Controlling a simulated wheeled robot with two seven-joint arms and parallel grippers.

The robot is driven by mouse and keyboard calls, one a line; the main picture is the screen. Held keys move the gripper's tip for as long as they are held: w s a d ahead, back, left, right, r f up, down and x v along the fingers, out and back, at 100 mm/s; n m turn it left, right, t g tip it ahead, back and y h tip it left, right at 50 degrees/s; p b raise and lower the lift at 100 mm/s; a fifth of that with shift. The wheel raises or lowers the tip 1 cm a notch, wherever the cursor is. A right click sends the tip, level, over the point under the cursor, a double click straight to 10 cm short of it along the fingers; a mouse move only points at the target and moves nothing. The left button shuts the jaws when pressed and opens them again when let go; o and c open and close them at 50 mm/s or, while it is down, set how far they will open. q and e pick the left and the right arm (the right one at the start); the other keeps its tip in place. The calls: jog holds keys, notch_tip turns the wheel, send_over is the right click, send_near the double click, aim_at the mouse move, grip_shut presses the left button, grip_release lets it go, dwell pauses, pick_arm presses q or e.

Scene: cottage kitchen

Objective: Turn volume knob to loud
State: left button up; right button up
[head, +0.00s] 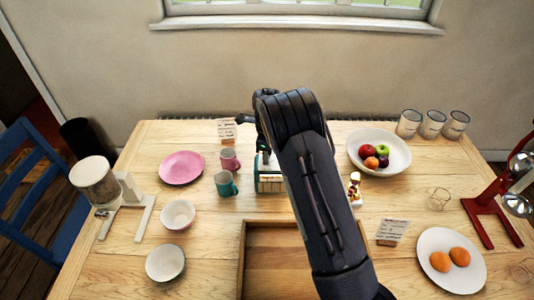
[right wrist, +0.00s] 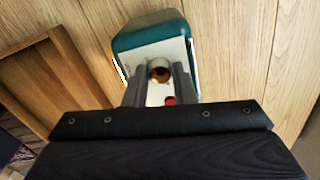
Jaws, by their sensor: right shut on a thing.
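The radio is a small teal box with a pale front (head: 268,184) near the middle of the table, partly hidden behind my right arm in the head view. In the right wrist view its teal casing (right wrist: 148,32) and white face show, with a round brass-coloured knob (right wrist: 160,71) and a small red part (right wrist: 170,100) on the face. My right gripper (right wrist: 156,78) has its two dark fingers on either side of the brass knob, shut on it. The knob's pointer or setting cannot be made out. My left gripper is not in view.
Pink (head: 230,159) and teal (head: 226,184) mugs stand just left of the radio. A wooden tray (head: 243,262) lies in front. A white fruit bowl (head: 398,163) and a small figurine (head: 354,190) are to the right. Free wood shows around the left bowls.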

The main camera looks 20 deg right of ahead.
jog(key=shift+m, duration=0.5)
jog(key=o, duration=1)
jog(key=shift+r+b, duration=0.5)
jog(key=shift+r, duration=3.45)
